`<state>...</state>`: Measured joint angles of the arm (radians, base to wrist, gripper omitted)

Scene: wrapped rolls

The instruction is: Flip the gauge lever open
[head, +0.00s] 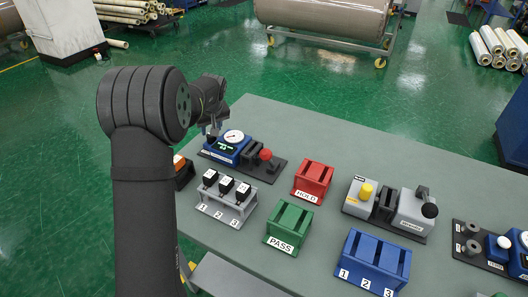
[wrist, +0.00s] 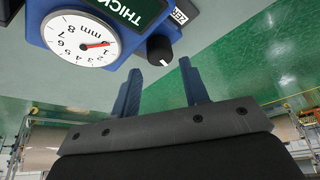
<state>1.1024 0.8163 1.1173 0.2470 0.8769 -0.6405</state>
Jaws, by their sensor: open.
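A red ball knob (head: 265,154), apparently the lever's end, stands at the right of the gauge beside dark grey blocks. The lever's exact position is hard to tell at this size. In the wrist view the gauge's dial (wrist: 82,40) and a black knob (wrist: 159,50) show at the upper left; the red knob is out of view. My gripper (wrist: 163,80) is open and empty, above the gauge's left side in the head view.
A grey rack (head: 224,208) with numbered, white-topped black pieces stands in front of the gauge. A red HOLD holder (head: 312,180), a green PASS holder (head: 289,226) and a blue numbered holder (head: 372,262) stand to the right. The table behind the gauge is clear.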

